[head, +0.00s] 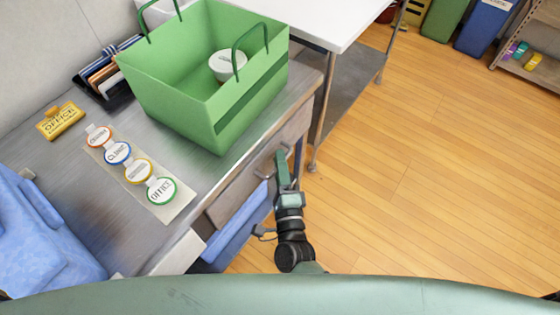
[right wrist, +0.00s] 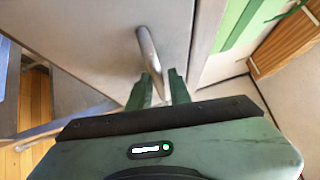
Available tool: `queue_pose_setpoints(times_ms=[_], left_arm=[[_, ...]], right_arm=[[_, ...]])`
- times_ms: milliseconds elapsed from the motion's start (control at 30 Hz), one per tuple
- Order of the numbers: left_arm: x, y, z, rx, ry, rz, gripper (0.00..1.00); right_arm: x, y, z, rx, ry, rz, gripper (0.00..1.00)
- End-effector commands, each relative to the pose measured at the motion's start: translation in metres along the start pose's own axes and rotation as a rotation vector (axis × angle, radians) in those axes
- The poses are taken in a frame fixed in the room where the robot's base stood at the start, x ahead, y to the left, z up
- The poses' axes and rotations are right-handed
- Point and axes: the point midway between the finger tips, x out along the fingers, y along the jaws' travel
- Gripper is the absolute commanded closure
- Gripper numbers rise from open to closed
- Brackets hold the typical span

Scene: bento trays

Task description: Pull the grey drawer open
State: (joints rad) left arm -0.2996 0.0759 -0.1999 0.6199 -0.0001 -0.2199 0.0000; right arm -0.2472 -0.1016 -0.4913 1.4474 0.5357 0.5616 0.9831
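The grey drawer (head: 230,196) is in the front of the metal counter, and its front looks flush with the counter. Its bar handle (head: 264,163) sticks out from the front; the handle also shows in the right wrist view (right wrist: 147,45). My right gripper (head: 281,156) is at the handle's right part. In the right wrist view, the green fingers (right wrist: 160,80) stand on either side of the bar with a small gap, so the gripper looks open around it. Whether a finger touches the bar is hard to tell. My left gripper is not in view.
A green basket (head: 170,95) holding a white round container (head: 226,64) stands on the counter. Labelled discs (head: 118,152), a yellow office tag (head: 60,120) and blue cloth (head: 40,235) lie left. A white table (head: 330,15) stands behind. The wooden floor (head: 420,170) at right is clear.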

Motion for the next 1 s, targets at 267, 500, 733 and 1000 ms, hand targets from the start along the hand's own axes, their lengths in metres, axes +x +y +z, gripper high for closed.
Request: queue_pose_setpoints(times_ms=[267,500,733,1000], left_arm=[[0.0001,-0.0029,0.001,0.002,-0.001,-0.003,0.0],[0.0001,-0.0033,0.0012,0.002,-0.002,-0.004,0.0],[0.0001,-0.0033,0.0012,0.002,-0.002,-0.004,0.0],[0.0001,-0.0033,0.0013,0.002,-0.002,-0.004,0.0]], right_arm=[[-0.0004,0.0003,-0.0001,-0.001,0.0,0.0,1.0],[-0.0006,0.0004,-0.0002,-0.001,0.0,0.001,1.0],[-0.0008,0.0005,-0.0002,-0.001,0.0,0.001,1.0],[-0.0009,0.0007,-0.0002,-0.001,0.0,0.001,1.0]])
